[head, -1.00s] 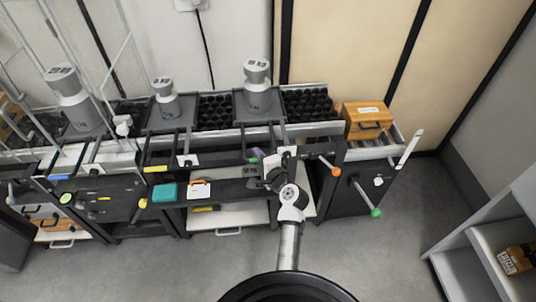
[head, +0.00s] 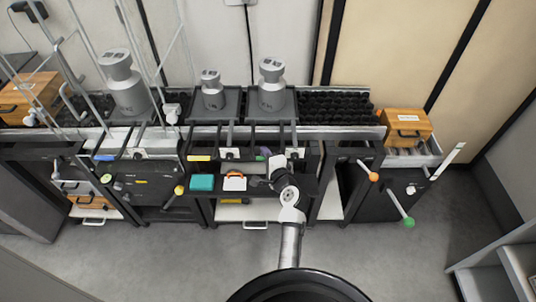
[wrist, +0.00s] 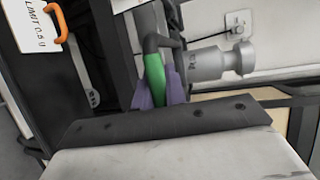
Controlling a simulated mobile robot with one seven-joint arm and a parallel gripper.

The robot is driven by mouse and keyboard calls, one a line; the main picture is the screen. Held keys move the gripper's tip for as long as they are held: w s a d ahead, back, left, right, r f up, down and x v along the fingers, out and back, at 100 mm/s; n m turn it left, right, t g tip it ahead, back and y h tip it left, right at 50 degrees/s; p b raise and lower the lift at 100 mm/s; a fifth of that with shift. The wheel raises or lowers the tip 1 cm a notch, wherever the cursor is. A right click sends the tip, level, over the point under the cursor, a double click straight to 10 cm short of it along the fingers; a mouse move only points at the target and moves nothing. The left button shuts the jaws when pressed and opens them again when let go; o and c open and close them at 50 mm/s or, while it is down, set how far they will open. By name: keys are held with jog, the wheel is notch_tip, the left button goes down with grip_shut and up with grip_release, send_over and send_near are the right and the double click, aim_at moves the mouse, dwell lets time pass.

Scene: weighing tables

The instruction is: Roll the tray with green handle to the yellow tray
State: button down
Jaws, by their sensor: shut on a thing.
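The tray with the green handle (head: 283,116) sits on the roller conveyor and carries a grey weight (head: 271,85). My gripper (head: 263,152) is at the end of its handle. In the wrist view my gripper (wrist: 157,98) has its purple fingers shut on the green handle (wrist: 154,72), and a grey weight (wrist: 212,63) shows behind it. The yellow tray (head: 228,114), with a yellow handle (head: 199,158), stands just left and carries another weight (head: 213,92). The two trays are side by side; I cannot tell whether they touch.
Black rollers (head: 338,108) lie bare right of the green-handled tray. A wooden box (head: 405,126) stands at the right end. Levers with orange (head: 374,177) and green (head: 409,222) knobs stick out at front right. A blue-handled tray (head: 105,157) is further left.

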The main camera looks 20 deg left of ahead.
jog(key=c, duration=1.5)
grip_release()
jog(key=shift+o, duration=0.2)
jog(key=shift+s+d, duration=0.15)
